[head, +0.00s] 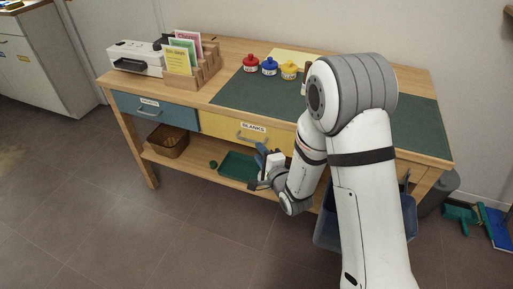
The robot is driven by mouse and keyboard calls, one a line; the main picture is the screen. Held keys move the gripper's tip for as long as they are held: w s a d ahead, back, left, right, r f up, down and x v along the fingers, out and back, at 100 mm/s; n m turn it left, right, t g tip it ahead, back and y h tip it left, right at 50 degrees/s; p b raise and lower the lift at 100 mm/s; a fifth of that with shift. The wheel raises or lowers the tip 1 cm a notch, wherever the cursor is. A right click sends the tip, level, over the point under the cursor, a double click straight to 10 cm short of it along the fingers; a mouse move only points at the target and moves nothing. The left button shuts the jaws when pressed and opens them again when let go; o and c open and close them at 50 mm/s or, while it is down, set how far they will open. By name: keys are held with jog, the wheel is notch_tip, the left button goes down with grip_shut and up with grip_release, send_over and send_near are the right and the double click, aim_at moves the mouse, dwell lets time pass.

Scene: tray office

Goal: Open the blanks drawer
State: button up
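The blanks drawer (220,126) is the yellow drawer front under the table top, right of the blue drawer, with a white "BLANKS" label. It looks shut, flush with the table frame. Its handle (251,138) is on the front below the label. My gripper (262,156) is low in front of the drawer, below and right of the handle. It looks apart from the handle. My arm hides the right end of the drawer, and the finger opening is too small to make out.
A blue drawer (157,108) is on the left. A lower shelf (196,165) holds a brown basket (168,142) and a green tray (238,166). A blue bin (327,232) stands right, behind my arm. The floor in front left is clear.

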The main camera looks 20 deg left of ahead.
jog(key=r+x, duration=0.1)
jog(key=x, duration=0.5)
jog(key=shift+w+a+f, duration=0.25)
jog(key=shift+w+f, duration=0.1)
jog(key=shift+f, duration=0.1)
jog(key=shift+c, duration=0.4)
grip_shut()
